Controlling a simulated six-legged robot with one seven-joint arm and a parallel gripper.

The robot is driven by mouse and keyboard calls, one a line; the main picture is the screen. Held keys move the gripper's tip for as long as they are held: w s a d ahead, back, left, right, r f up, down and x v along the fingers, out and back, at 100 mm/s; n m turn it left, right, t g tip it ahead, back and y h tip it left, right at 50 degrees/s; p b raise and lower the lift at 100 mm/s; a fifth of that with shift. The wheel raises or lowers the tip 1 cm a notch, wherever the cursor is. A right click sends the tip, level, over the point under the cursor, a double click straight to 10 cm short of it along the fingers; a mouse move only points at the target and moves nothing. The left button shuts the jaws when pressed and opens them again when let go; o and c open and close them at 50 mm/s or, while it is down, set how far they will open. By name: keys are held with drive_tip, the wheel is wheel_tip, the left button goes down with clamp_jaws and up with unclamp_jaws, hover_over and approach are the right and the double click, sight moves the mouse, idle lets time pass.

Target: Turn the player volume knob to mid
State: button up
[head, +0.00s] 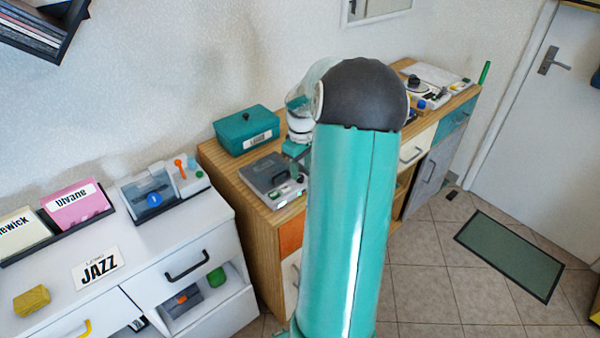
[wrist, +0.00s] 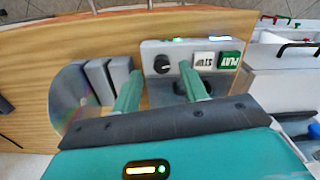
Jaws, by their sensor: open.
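The player (wrist: 150,48) is a grey box on the wooden counter, seen upside down in the wrist view. Its black volume knob (wrist: 162,64) sits beside a white STOP button (wrist: 204,60) and a green PLAY button (wrist: 230,60). The knob's pointer is too small to read. My gripper (wrist: 160,71) is open, and its two green fingertips appear on either side of the knob. I cannot tell whether they touch it or how high they are.
A shiny disc (wrist: 70,98) and grey blocks (wrist: 100,80) lie beside the player in the wrist view. In the head view, a teal box (head: 246,130) stands behind the player and a glass-topped appliance (head: 298,120) to its right. A white cabinet (head: 190,232) adjoins at left.

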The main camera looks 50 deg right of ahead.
sight(300, 178)
drive_tip(key=shift+a+f, duration=0.1)
drive_tip(key=shift+f, duration=1.2)
drive_tip(key=shift+w, duration=0.1)
clamp_jaws()
